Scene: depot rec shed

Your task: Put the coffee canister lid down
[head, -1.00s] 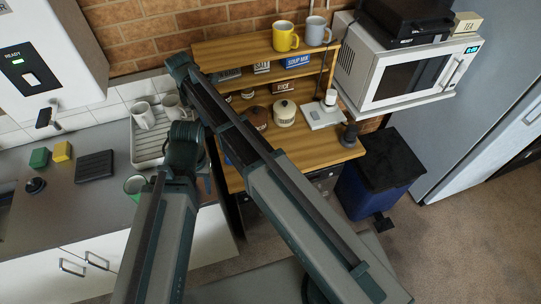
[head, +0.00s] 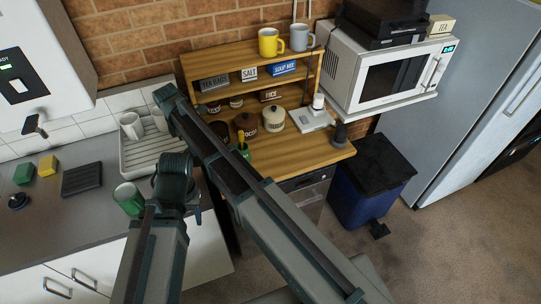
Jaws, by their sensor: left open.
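My left gripper (head: 196,206) shows only as a small dark part behind my arm, over the counter edge. Its fingers are mostly hidden, and I see nothing held in it. I cannot make out a loose coffee canister lid. On the wooden shelf unit stand a brown canister marked cocoa (head: 246,125) and a cream canister (head: 273,120) with a dark knob on its lid. I cannot read a coffee label on the cream one. Smaller dark jars (head: 236,102) stand behind them, partly covered by my arm. My right gripper does not show.
A white scale-like device (head: 310,121) is right of the canisters. A green mug (head: 128,198) and a drying rack (head: 138,152) are on the grey counter. A blue bin (head: 358,203) stands on the floor.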

